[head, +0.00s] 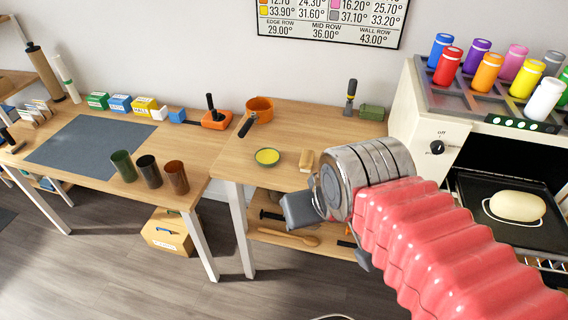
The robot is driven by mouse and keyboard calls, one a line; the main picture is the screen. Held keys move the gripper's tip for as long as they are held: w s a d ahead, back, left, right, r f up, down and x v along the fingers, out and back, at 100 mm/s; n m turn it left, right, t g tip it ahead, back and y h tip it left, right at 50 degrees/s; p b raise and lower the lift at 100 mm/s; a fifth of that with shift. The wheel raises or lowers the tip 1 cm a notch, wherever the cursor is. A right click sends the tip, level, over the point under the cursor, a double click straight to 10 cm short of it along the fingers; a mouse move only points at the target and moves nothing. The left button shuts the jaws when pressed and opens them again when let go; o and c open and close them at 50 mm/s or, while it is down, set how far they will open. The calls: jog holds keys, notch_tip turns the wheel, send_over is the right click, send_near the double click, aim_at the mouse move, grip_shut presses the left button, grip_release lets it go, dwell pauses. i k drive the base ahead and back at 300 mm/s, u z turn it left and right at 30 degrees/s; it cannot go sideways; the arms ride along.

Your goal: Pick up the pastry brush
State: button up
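No thing in view is clearly a pastry brush. A small tan, block-like thing (306,160) lies on the right wooden table, just left of my wrist; it could be a brush, but it is too small to tell. An upright tool with a dark handle (350,96) stands at the back of the same table and could also be one. My gripper (331,235) is in front of the table's front edge, nearer to me than the tan thing. Its grey fingers look apart, with nothing seen between them. My wrist hides part of the tabletop.
A bowl with yellow content (267,157), an orange pan (260,108) and a green box (372,112) stand on the right table (225,165). Three dark cups (148,171) stand on the left table. An oven (425,135) with colored jars on top is at right.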

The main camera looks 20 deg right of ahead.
aim_at(306, 158)
jog(key=u, duration=0.5)
jog(key=i, duration=1)
jog(key=u, duration=0.1)
